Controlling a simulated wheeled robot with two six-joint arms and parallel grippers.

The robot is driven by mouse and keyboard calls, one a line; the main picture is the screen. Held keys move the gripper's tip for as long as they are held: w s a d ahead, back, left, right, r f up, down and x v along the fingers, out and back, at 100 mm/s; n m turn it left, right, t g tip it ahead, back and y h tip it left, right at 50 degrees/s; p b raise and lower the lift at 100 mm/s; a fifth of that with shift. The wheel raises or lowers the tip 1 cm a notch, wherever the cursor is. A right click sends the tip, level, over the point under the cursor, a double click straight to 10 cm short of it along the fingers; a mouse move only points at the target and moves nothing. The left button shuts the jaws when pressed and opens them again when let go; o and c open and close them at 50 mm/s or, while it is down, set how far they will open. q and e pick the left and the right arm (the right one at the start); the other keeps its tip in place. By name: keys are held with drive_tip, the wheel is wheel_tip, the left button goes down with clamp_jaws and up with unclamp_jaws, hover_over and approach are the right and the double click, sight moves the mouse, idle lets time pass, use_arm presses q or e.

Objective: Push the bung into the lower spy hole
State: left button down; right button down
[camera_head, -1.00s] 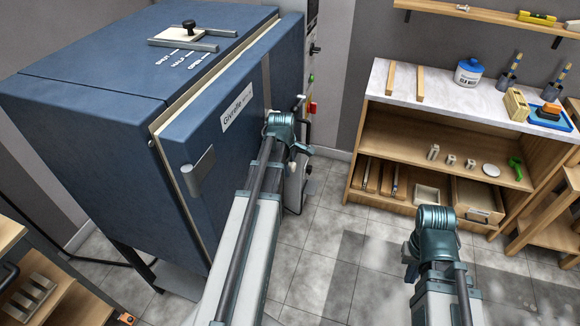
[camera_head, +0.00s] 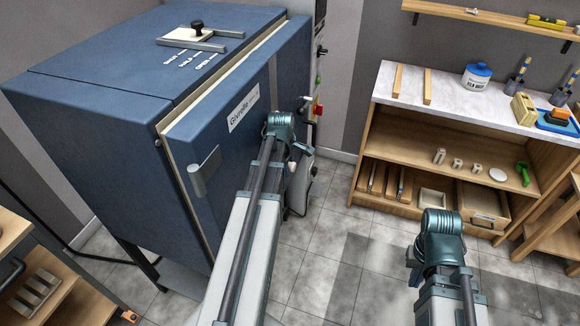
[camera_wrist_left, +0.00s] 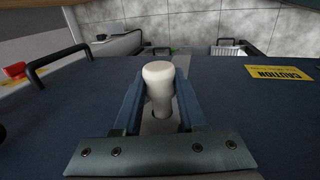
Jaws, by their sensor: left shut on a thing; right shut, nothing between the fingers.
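The bung (camera_wrist_left: 159,75) is a pale, rounded plug. It stands between the two blue fingers of my left gripper (camera_wrist_left: 160,96), which is shut on it in the left wrist view. Behind it is the dark blue kiln face; a small light patch (camera_wrist_left: 152,127) shows by its lower end. I cannot tell whether the bung touches or enters a spy hole.
The kiln (camera_head: 100,75) fills the left. A yellow caution label (camera_wrist_left: 278,73) and a dark handle (camera_wrist_left: 58,58) show in the left wrist view. A wooden shelf unit (camera_head: 440,145) stands at the right. Open tiled floor (camera_head: 345,240) lies between.

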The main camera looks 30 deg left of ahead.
use_arm(q)
drive_tip(key=shift+a, duration=0.15)
drive_tip(key=shift+d, duration=0.2)
drive_tip(key=shift+w+d, duration=0.2)
drive_tip(key=shift+d, duration=0.55)
drive_tip(key=shift+w+d, duration=0.15)
drive_tip(key=shift+d, duration=0.6)
drive_tip(key=shift+w+d, duration=0.1)
idle(0.5)
drive_tip(key=shift+s+a, duration=0.2)
drive_tip(key=shift+a, duration=0.75)
drive_tip(key=shift+s+a, duration=0.2)
drive_tip(key=shift+a, duration=0.7)
idle(0.4)
drive_tip(key=shift+d, duration=0.25)
drive_tip(key=shift+w+d, duration=0.2)
drive_tip(key=shift+d, duration=0.55)
drive_tip(key=shift+w+d, duration=0.2)
drive_tip(key=shift+d, duration=0.5)
drive_tip(key=shift+d+f, duration=0.1)
drive_tip(key=shift+d, duration=0.05)
